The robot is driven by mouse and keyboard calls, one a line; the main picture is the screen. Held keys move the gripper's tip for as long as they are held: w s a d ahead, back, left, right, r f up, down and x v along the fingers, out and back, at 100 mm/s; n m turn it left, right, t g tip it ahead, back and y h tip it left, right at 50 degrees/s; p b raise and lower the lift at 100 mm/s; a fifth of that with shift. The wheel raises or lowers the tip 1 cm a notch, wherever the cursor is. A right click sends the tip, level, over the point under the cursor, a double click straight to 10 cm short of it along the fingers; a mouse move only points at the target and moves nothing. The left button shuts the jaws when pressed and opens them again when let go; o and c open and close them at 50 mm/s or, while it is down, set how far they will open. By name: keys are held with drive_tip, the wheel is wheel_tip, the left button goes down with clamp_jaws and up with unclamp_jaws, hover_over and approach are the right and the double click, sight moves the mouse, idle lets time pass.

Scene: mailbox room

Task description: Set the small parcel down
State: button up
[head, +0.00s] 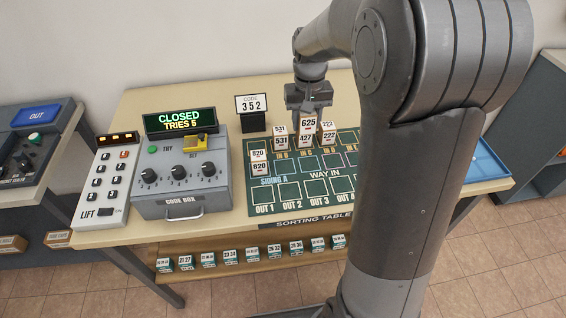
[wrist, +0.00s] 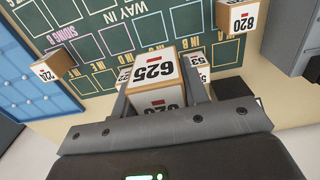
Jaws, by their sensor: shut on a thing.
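My gripper (head: 309,100) is shut on the small box-shaped parcel marked 625 (head: 309,122), over the back part of the green sorting mat (head: 262,206). In the wrist view the 625 parcel (wrist: 155,72) sits between the fingers, its number on two faces. A parcel marked 427 (head: 305,139) shows just below it near IN C; whether the two touch I cannot tell. A 531 parcel (head: 280,141) stands to the left at IN B, and a 222 parcel (head: 328,136) to the right at IN D. An 820 parcel (head: 259,166) stands further left, near SIDING A.
The code box (head: 180,185) stands left of the mat, with a display reading CLOSED, TRIES 5 (head: 180,121). A lift panel (head: 103,182) is at far left. The OUT squares at the mat's front look clear. A blue tray (head: 488,163) lies right.

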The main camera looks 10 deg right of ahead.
drive_tip(key=s+d+f, duration=0.2)
drive_tip(key=s+d, duration=0.2)
drive_tip(key=s, duration=0.1)
hover_over(285, 167)
wheel_tip(285, 167, down, 7)
drive_tip(key=shift+f, duration=2.2)
drive_tip(key=o, duration=1)
drive_tip(key=shift+f, duration=0.15)
